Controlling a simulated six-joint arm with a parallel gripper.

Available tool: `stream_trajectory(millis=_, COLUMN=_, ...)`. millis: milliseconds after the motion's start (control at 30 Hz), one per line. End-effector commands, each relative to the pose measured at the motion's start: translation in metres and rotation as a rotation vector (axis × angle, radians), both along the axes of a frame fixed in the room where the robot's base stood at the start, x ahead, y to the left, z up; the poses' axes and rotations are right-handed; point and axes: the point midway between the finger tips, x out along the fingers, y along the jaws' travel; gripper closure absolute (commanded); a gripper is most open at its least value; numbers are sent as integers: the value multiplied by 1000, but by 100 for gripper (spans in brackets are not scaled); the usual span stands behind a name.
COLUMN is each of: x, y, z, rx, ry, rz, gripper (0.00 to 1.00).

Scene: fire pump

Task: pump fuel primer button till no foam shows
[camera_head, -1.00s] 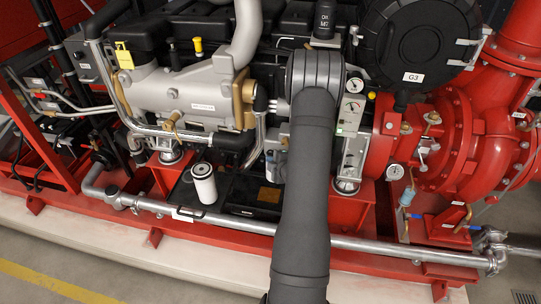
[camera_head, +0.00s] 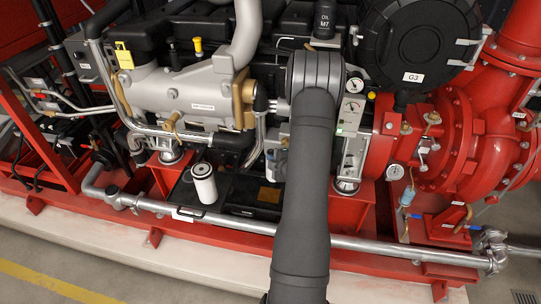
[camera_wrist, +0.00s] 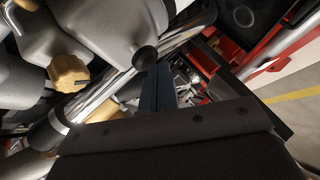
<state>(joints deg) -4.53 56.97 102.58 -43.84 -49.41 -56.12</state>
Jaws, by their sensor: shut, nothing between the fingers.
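My gripper (camera_wrist: 157,72) is shut and empty in the wrist view, its two dark fingers pressed together. The fingertips point toward a dark round knob (camera_wrist: 145,57) at the end of a chrome pipe (camera_wrist: 122,84); I cannot tell whether they touch it or whether it is the primer button. In the head view my arm crosses the right middle of the engine and hides the gripper. No foam can be made out in either view.
A yellow knob (camera_wrist: 68,72) sits left of the fingers. In the head view, a white canister (camera_head: 203,184) stands on a black tray (camera_head: 242,211). A silver pipe (camera_head: 365,243) runs along the red base. The pale floor in front is clear.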

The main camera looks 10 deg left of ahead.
Motion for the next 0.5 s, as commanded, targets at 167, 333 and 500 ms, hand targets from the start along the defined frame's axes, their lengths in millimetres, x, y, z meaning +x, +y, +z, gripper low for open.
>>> stream_trajectory(millis=167, x=2, y=0, z=0, rx=1, ry=0, rz=-2, gripper=100)
stream_trajectory(millis=333, x=5, y=0, z=0, rx=1, ry=0, rz=-2, gripper=100)
stream_trajectory(millis=500, x=7, y=0, z=0, rx=0, ry=-1, rz=-1, gripper=100)
